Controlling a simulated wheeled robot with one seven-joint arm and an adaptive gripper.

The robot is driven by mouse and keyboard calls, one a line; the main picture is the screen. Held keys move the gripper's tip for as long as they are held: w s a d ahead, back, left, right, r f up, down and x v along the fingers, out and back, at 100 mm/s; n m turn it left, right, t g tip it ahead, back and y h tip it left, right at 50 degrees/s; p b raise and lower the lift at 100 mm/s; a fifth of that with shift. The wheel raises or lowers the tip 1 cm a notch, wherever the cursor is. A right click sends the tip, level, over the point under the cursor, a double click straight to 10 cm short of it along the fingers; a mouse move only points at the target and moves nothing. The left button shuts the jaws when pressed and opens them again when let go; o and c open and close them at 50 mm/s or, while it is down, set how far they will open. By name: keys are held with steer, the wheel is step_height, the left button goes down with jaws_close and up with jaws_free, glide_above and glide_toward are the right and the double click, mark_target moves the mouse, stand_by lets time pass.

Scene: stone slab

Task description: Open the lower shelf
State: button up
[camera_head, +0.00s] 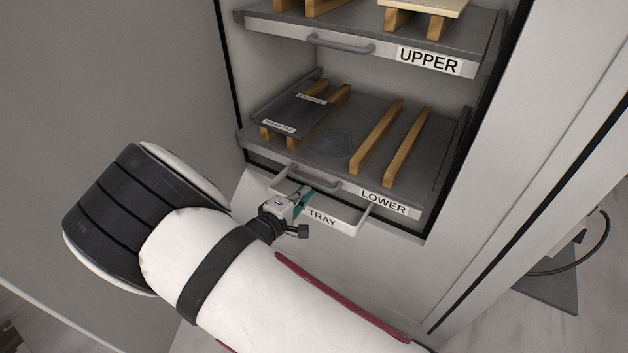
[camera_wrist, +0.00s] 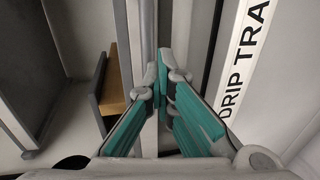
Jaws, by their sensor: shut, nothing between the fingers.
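The lower shelf (camera_head: 395,140) is a grey sliding deck in the cabinet, with a white LOWER label (camera_head: 384,201) on its front. Its grey bar handle (camera_head: 318,180) is left of the label, and my arm's end partly covers the area below it. My gripper (camera_head: 306,190) has teal finger pads and is at the shelf front, close to the handle. I cannot tell whether it touches the handle. In the wrist view, the fingers (camera_wrist: 163,62) are shut with nothing held, against a grey vertical edge.
Wooden bars (camera_head: 377,136) and a dark plate (camera_head: 300,113) rest on the lower shelf. The upper shelf (camera_head: 370,60) is above. A cabinet side panel (camera_head: 530,130) stands at right.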

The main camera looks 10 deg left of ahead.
steer(key=shift+o, duration=1.1)
steer(key=shift+w+d+r, duration=0.1)
steer(key=shift+w+d, duration=0.05)
steer(key=shift+w, duration=0.05)
steer(key=v, duration=1.2)
